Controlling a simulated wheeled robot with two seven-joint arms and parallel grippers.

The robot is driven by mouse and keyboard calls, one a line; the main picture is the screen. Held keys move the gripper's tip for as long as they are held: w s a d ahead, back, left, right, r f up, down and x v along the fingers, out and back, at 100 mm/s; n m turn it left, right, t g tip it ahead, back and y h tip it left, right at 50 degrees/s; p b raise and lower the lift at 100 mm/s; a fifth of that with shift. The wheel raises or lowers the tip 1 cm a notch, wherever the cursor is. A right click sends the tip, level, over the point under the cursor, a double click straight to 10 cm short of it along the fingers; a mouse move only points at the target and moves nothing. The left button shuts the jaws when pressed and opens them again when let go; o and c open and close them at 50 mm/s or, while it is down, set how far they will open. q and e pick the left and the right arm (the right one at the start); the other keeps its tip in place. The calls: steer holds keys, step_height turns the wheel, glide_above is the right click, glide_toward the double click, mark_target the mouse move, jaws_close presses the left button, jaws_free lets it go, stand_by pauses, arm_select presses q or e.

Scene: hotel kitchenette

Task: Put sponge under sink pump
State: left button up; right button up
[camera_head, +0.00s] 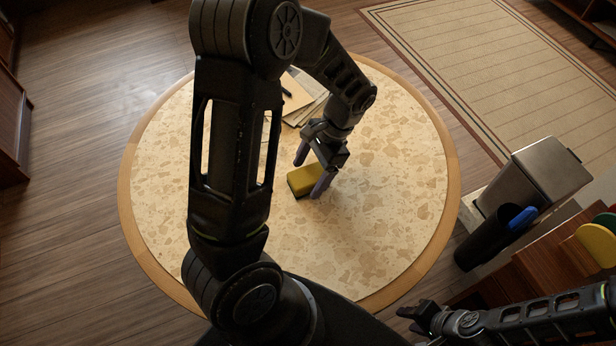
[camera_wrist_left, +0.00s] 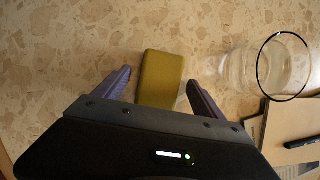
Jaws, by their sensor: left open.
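A yellow sponge (camera_head: 313,179) with a dark underside lies on the round table (camera_head: 400,215). My left gripper (camera_head: 309,178) is low over the table with its fingers open, one on each side of the sponge. In the left wrist view the sponge (camera_wrist_left: 160,78) sits between the two open fingers (camera_wrist_left: 160,85), with a gap on both sides. My right gripper (camera_head: 418,316) is at the lower right of the head view, away from the table top; its jaws are too small and dark to read. No sink or pump is in view.
Papers and a folder with a pen (camera_head: 298,98) lie behind my left arm. A metal bin (camera_head: 530,175) and a dark holder with a blue item (camera_head: 490,235) stand right of the table.

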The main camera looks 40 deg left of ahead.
mark_target(308, 175)
arm_select(q)
steer(key=shift+s+f, duration=0.2)
steer(key=shift+f, duration=0.25)
steer(key=shift+f, duration=0.25)
stand_by(0.6)
steer(key=shift+c, duration=0.6)
steer(key=c, duration=1.4)
step_height(308, 175, up, 11)
steer(key=shift+f, duration=0.2)
steer(key=shift+c, duration=0.2)
